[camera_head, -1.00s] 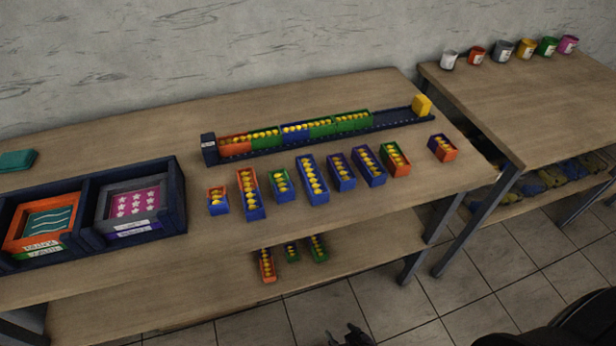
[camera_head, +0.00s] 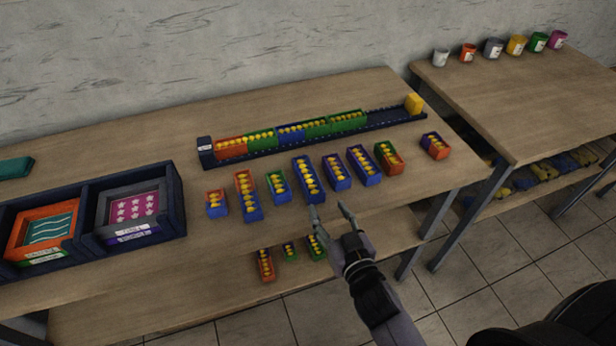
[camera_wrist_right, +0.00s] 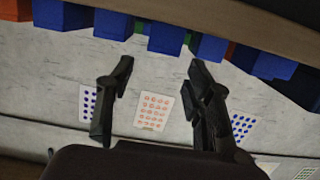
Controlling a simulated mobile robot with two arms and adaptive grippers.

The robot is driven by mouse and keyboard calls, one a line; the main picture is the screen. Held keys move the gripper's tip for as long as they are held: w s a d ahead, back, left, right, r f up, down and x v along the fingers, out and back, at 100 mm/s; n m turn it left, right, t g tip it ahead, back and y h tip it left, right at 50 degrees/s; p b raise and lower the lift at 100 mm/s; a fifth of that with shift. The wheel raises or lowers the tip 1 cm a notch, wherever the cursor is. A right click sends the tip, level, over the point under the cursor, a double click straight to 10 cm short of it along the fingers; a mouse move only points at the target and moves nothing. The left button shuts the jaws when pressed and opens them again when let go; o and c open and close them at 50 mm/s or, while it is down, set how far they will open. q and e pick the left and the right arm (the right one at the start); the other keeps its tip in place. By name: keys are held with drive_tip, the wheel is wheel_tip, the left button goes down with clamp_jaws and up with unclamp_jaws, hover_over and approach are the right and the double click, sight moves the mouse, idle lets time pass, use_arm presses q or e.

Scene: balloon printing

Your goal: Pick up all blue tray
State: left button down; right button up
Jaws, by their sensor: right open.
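Several blue-walled trays with yellow balls stand in a row on the table, some with orange or green parts. Among them are a long blue tray (camera_head: 307,180), a blue tray (camera_head: 337,172) and another blue tray (camera_head: 363,165). A blue tray (camera_head: 291,133) also sits in the dark rack (camera_head: 385,121) between green trays. My right gripper (camera_head: 328,209) is open and empty at the table's front edge, just in front of the long blue tray. In the right wrist view, my open fingers (camera_wrist_right: 158,64) point toward blue tray faces (camera_wrist_right: 167,38) at the top. My left gripper is not seen.
A dark box (camera_head: 175,190) with two framed prints stands at the left. A lower shelf (camera_head: 205,277) holds more small trays. A second table (camera_head: 510,100) with several paint cups (camera_head: 493,48) stands at the right. The table front is bare.

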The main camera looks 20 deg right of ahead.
sight(310, 179)
drive_tip(key=w, duration=0.5)
drive_tip(key=w+f+p, duration=0.1)
drive_tip(key=w, duration=0.1)
drive_tip(key=shift+w+a, duration=0.2)
drive_tip(key=shift+w+a+f+p, duration=0.1)
drive_tip(key=shift+w+f+p, duration=0.05)
drive_tip(key=shift+w, duration=0.7)
drive_tip(key=shift+w+a+f+p, duration=0.1)
drive_tip(key=shift+w+f+p, duration=0.1)
drive_tip(key=shift+w, duration=0.7)
drive_tip(key=shift+w+a+f+p, duration=0.1)
drive_tip(key=shift+w+f+p, duration=0.05)
drive_tip(key=shift+w, duration=0.7)
drive_tip(key=shift+s, duration=0.1)
drive_tip(key=c, duration=1)
